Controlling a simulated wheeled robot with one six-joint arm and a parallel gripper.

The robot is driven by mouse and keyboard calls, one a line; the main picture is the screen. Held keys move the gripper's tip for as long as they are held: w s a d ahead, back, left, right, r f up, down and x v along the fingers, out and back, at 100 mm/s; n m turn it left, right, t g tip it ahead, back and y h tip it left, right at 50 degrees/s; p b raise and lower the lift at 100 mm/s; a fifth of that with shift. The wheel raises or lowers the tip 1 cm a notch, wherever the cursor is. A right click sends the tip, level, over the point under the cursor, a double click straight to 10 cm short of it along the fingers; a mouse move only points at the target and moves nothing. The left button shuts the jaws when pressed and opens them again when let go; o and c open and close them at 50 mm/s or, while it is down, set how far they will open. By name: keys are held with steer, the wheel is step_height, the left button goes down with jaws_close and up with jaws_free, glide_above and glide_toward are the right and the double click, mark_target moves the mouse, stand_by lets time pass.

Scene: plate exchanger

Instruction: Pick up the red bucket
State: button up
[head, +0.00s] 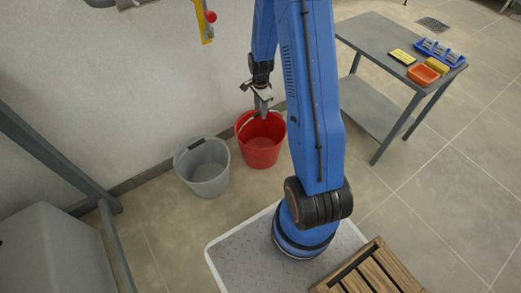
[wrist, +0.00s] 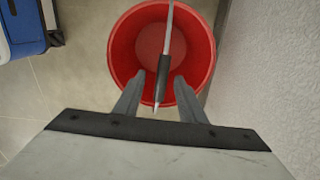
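The red bucket (head: 261,145) stands on the tiled floor by the wall, right of a grey bucket, in the head view. In the wrist view the red bucket (wrist: 121,55) is seen from above and looks empty. Its handle (wrist: 164,65) is raised across the opening, with a dark grip in its middle. My gripper (wrist: 160,86) is over the bucket, its two fingers apart on either side of the dark grip. I cannot tell whether the fingers touch it. In the head view my gripper (head: 262,112) points down at the bucket's rim.
The grey bucket (head: 203,168) stands close on the left. The wall (head: 110,90) is right behind both buckets. A grey table (head: 384,42) with an orange tray (head: 423,74) and a blue tray (head: 438,52) is at the right. A wooden slatted piece (head: 372,272) lies at the front.

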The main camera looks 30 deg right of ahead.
step_height(320, 180, down, 7)
steer(key=shift+w, duration=0.15)
stand_by(0.5)
jaws_close()
stand_by(1.4)
